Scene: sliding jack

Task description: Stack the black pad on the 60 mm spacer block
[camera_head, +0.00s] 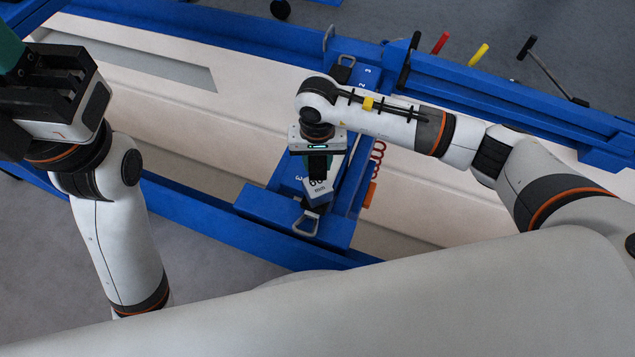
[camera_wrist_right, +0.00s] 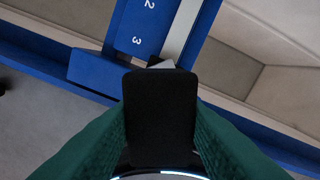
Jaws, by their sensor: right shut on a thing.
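The black pad (camera_wrist_right: 160,105) fills the middle of the right wrist view, between the green fingers of my right gripper (camera_wrist_right: 160,135), which is shut on it. In the head view my right gripper (camera_head: 318,168) points down over the blue jack beam. The grey-white 60 mm spacer block (camera_head: 320,187) shows just below it, its label partly covered. A pale corner just beyond the pad in the wrist view may be the block; the pad hides the rest. I cannot tell whether pad and block touch. My left gripper (camera_head: 8,48) is cut off at the upper left; its jaw opening does not show.
The blue jack beam (camera_head: 270,203) carries numbers and a metal handle (camera_head: 307,224) at its near end. A red coil (camera_head: 378,152) hangs at its right. Blue rails (camera_head: 200,222) and pale pit walls lie around it. Red and yellow handles (camera_head: 478,54) stand at the back.

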